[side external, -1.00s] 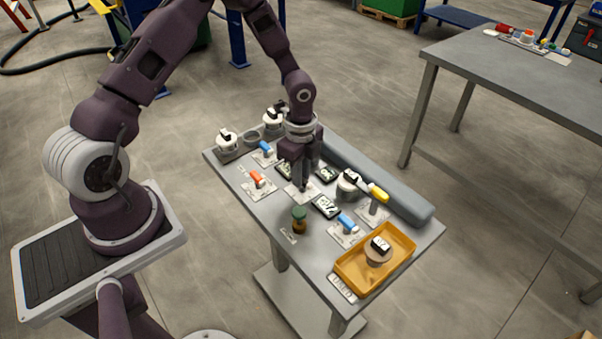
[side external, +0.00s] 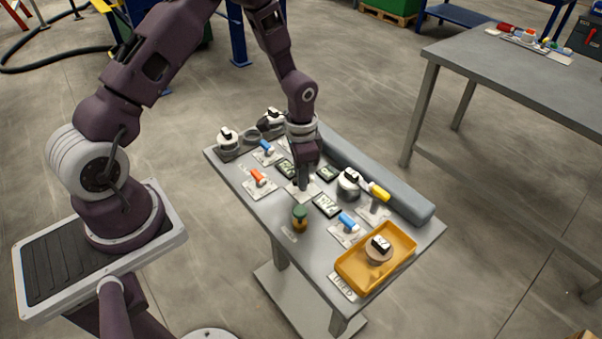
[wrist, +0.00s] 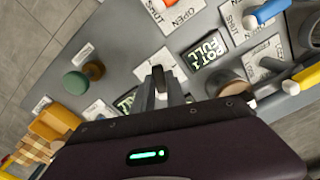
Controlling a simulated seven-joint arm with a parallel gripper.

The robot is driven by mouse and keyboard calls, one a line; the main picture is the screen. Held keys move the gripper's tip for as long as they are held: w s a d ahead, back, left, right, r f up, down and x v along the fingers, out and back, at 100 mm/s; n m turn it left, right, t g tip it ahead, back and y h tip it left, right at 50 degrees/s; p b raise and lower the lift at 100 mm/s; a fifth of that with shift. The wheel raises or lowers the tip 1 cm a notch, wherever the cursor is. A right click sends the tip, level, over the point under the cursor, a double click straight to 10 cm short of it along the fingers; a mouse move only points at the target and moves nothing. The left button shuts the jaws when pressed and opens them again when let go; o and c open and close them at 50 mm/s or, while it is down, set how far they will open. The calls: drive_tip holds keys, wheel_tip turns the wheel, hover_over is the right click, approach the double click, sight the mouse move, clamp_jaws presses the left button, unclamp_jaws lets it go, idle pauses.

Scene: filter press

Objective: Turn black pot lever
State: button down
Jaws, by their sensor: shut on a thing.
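My gripper (wrist: 166,84) points down over the middle of the small grey table in the side view, where it also shows low at a white label plate (side external: 301,190). Its fingers are shut on the black pot lever, which is mostly hidden between and beneath them in both views. The wrist view shows the label plate (wrist: 160,64) just beyond the fingers. A display reading POT FULL (wrist: 207,50) lies to the right of the fingers.
An orange lever (side external: 257,177) and blue levers (side external: 347,221) stand on plates nearby. A green-topped knob (side external: 299,215), a yellow-handled lever (side external: 379,191) and a yellow tray (side external: 345,269) are toward the front and right. White-topped pots (side external: 348,180) stand around the gripper.

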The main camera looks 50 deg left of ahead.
drive_tip(key=shift+w+d+n, duration=0.1)
drive_tip(key=shift+n, duration=2.2)
drive_tip(key=c, duration=1.4)
unclamp_jaws()
drive_tip(key=shift+o, duration=0.2)
wheel_tip(320, 180, up, 7)
drive_tip(key=shift+r, duration=0.1)
